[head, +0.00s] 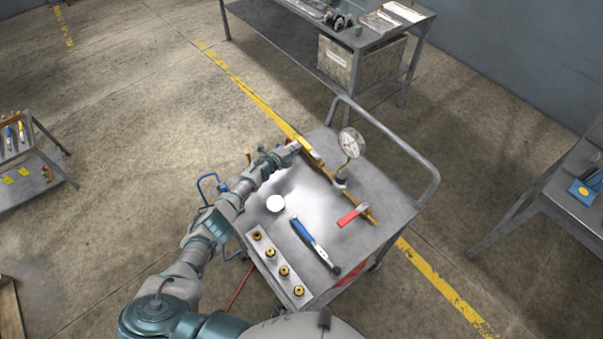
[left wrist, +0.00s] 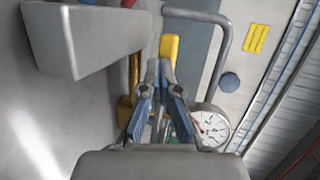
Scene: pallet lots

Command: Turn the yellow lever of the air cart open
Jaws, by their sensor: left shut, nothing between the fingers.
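The air cart (head: 385,200) stands in front of me with a brass pipe (head: 368,213) across its top. The yellow lever (head: 305,143) is at the far left end of this pipe, partly hidden by my left gripper (head: 296,147). In the left wrist view a yellow piece (left wrist: 169,46), which looks like the lever, shows just beyond the fingertips of the left gripper (left wrist: 163,68). The fingers are shut and empty, close to the lever; I cannot tell whether they touch it. My right gripper is not in view.
A pressure gauge (head: 352,142) rises from the pipe, right of my gripper. A red lever (head: 352,215), a blue-handled tool (head: 303,232), a white round piece (head: 275,203) and a strip of brass fittings (head: 283,270) are on the cart top. A grey handrail (head: 405,150) bounds its far side.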

